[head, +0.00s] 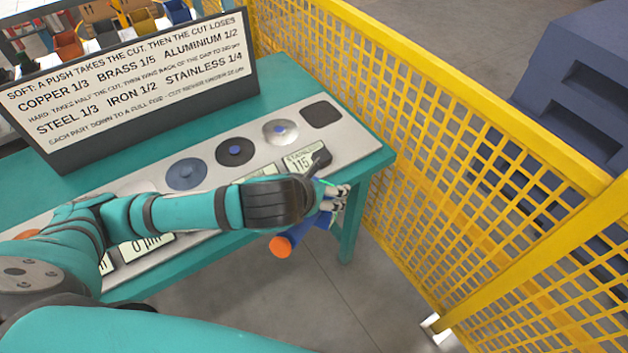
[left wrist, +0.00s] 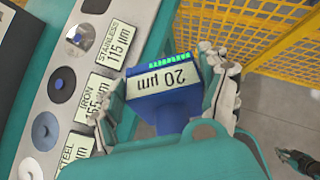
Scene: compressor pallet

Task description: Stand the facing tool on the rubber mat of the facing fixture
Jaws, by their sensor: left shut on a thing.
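The facing tool has a blue body with an orange end (head: 281,246) and a lit display reading 20 µm (left wrist: 163,82) in the left wrist view. My left gripper (head: 335,197) is shut on it, with a finger on each side of the display housing in the left wrist view (left wrist: 166,92). The tool hangs tilted past the bench's front edge, over the floor. The black square rubber mat (head: 321,113) lies bare at the far right end of the grey facing fixture (head: 346,148). A dark, jointed part at the wrist view's right edge may be my right gripper (left wrist: 298,162); its jaws are unclear.
The fixture carries several round discs, including a blue-grey one (head: 186,174), with number displays in front. A sign board (head: 130,85) stands behind it on the teal bench (head: 372,158). A yellow mesh fence (head: 430,120) runs close along the bench's right end.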

